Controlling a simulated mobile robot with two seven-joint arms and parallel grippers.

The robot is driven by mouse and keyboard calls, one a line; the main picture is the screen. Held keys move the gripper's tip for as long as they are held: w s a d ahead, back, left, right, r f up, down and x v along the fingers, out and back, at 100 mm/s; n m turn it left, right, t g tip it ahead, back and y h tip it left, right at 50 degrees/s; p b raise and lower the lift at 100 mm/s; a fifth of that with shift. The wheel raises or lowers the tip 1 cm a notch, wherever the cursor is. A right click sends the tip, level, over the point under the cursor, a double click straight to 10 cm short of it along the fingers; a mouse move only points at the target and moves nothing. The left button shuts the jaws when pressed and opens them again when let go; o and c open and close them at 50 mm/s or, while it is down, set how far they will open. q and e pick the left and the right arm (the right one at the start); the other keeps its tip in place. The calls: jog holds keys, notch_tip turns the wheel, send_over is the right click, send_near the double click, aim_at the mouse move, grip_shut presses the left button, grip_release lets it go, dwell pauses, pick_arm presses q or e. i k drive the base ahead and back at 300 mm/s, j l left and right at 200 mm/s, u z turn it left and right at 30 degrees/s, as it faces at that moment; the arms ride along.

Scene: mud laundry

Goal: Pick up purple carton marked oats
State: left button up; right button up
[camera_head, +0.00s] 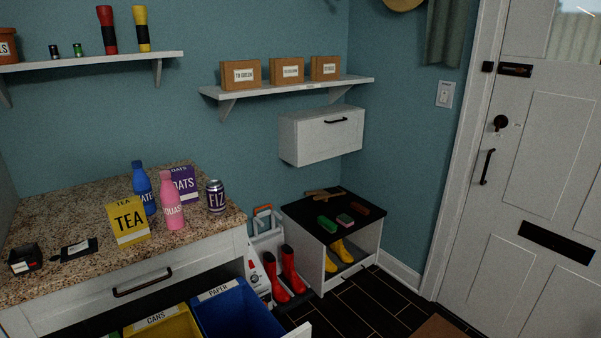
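The purple carton marked OATS (185,184) stands upright on the speckled granite counter (60,209), towards its back. A pink bottle (171,205) stands in front of it and hides part of its left side. A blue bottle (144,190) stands to its left, and a dark purple can marked FIZ (216,196) stands to its right. A yellow carton marked TEA (127,221) stands in front and to the left. Neither of my grippers shows in the head view.
Below the counter, a drawer (150,275) and open bins marked CANS (165,324) and PAPER (237,311) stand out at the front. A wall shelf (287,88) with several brown boxes hangs behind. The counter's left back is clear.

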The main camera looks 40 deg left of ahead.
aim_at(183, 177)
jog(key=i+l+z, duration=0.1)
jog(key=i+z, duration=0.2)
jog(key=i, duration=1)
jog(key=i+u, duration=0.5)
jog(key=i+l+u, duration=0.15)
jog(key=i+u, duration=0.55)
jog(key=u, duration=0.2)
jog(key=i+u, duration=0.2)
jog(key=u, duration=0.25)
jog(key=i+l+u, duration=0.2)
jog(key=u, duration=0.25)
jog(key=i+l+u, duration=0.1)
jog(key=u, duration=0.35)
jog(key=i+l+u, duration=0.15)
jog(key=u, duration=0.25)
jog(key=i+l+u, duration=0.2)
jog(key=u, duration=0.25)
jog(key=i+l+u, duration=0.2)
jog(key=u, duration=0.3)
jog(key=i+l+u, duration=0.15)
jog(key=l+u, duration=0.35)
jog(key=j, duration=0.1)
